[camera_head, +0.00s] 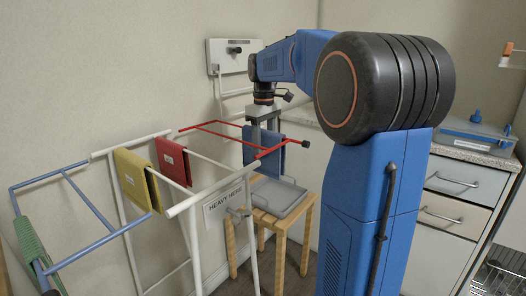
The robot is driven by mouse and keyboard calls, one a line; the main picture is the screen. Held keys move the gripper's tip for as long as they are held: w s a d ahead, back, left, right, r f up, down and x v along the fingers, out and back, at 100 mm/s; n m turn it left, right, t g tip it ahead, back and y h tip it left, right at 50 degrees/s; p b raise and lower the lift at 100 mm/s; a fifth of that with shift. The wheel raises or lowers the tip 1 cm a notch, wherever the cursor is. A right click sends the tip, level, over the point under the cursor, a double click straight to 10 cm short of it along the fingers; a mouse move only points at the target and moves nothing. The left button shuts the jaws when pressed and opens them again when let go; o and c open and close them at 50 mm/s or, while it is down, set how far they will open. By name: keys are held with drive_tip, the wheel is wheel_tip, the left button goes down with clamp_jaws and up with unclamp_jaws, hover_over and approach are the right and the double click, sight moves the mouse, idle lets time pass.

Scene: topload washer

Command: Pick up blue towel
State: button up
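The blue towel (272,157) hangs folded over a red rail at the right end of the drying rack, over the wooden stool. My gripper (264,126) points straight down at the top of the towel. A grey finger overlaps the towel's upper left part in the picture. The gap between the fingers is small and partly hidden, so I cannot tell whether they grip the cloth or stand around it.
The rack (188,206) also carries a yellow towel (131,179), a red towel (172,160) and a green cloth (35,250). A grey tray (279,199) lies on the stool (305,236) below. A wall panel (222,60) is behind; drawers (452,184) stand right.

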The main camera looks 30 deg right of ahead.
drive_tip(key=shift+f, duration=0.2)
drive_tip(key=c, duration=1.2)
drive_tip(key=shift+o, duration=0.2)
